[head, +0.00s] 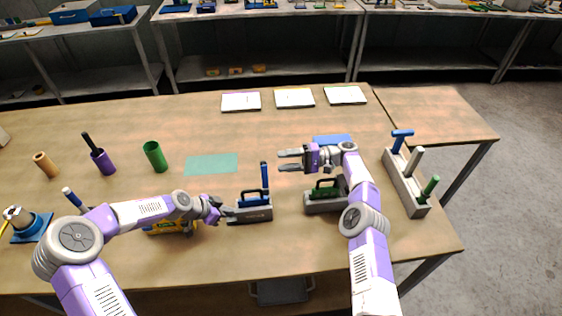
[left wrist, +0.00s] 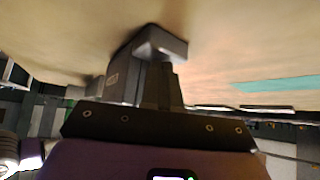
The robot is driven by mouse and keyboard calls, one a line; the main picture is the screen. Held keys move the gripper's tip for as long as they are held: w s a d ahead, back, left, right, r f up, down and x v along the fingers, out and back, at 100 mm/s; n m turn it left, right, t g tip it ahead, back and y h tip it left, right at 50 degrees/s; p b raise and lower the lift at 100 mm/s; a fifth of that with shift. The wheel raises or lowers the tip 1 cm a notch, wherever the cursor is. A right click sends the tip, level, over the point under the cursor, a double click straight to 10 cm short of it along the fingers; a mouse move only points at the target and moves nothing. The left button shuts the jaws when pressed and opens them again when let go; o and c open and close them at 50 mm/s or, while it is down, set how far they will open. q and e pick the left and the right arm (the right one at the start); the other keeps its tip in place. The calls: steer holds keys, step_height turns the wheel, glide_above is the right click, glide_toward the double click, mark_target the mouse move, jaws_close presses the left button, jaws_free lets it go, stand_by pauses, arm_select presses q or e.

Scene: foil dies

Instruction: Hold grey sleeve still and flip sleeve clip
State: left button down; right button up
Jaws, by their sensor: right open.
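The grey sleeve (head: 262,214) stands on the wooden table, left of centre, in the head view. A blue handle-like clip (head: 250,199) lies along its top and a blue upright piece (head: 265,176) rises from its right part. My left gripper (head: 229,213) is at the sleeve's left end; whether it grips the sleeve is unclear. In the left wrist view, dark gripper parts (left wrist: 150,70) fill the middle and the sleeve cannot be made out with certainty. My right gripper (head: 291,160) is open and empty above the table, behind and right of the sleeve.
A second grey sleeve (head: 316,207) with a green handle stands to the right, close to my right arm. A grey rack (head: 408,190) with upright handles is further right. Green (head: 155,157) and purple (head: 102,163) cylinders stand left. A teal mat (head: 211,164) lies behind.

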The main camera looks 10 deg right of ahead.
arm_select(q)
steer(key=shift+s+f, duration=0.2)
step_height(320, 180, up, 7)
steer(key=p, duration=0.2)
steer(key=shift+w+r+p, duration=0.15)
steer(key=shift+w+p, duration=0.05)
steer(key=shift+p, duration=0.2)
stand_by(0.7)
